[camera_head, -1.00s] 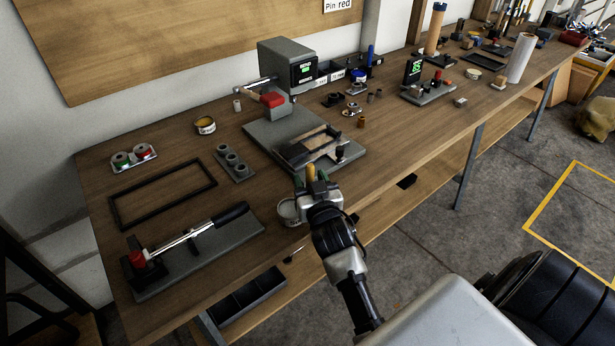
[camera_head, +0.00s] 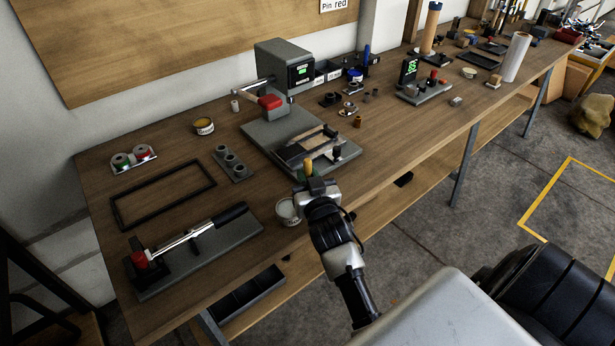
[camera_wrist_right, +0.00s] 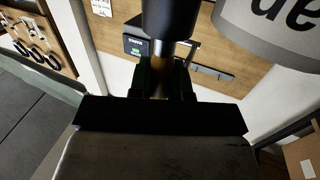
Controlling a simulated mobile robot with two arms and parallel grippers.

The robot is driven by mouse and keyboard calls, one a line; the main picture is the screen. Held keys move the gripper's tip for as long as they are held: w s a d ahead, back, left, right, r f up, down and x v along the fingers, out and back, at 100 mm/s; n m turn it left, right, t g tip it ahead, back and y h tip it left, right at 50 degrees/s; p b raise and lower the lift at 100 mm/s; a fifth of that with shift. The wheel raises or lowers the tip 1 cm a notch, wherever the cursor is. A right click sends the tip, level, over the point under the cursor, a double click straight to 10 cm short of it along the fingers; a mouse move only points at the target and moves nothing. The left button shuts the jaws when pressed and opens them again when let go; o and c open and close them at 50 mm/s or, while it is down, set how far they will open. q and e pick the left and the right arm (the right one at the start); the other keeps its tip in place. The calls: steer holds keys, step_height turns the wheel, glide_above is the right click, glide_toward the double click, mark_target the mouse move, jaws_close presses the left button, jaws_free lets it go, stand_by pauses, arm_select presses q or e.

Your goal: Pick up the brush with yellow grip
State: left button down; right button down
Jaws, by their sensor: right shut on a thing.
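My right gripper (camera_head: 308,177) is shut on the brush with yellow grip (camera_head: 309,166), above the front edge of the workbench. The yellow-orange grip sticks up between the dark green fingertips. In the right wrist view the gripper (camera_wrist_right: 167,80) also shows shut on the brush. A brownish-yellow stretch lies between the fingers, with a wide dark cylindrical part (camera_wrist_right: 172,18) beyond it. Most of the grip is hidden by the fingers. My left gripper is not in view.
A white can (camera_head: 287,211) stands just left of the right gripper. A grey press (camera_head: 285,75) with a board-like fixture is behind it. A lever tool (camera_head: 200,255) and a black frame (camera_head: 163,193) lie to the left.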

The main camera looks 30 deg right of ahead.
mark_target(309, 170)
step_height(309, 170, up, 3)
steer(key=shift+r+p, duration=0.1)
steer(key=shift+p, duration=1.05)
steer(key=s+d+r+p, duration=0.5)
steer(key=s+r+p, duration=0.1)
steer(key=s+p, duration=0.3)
steer(key=shift+s+r+p, duration=0.15)
steer(key=shift+s+p, duration=0.25)
steer(key=shift+s, duration=0.35)
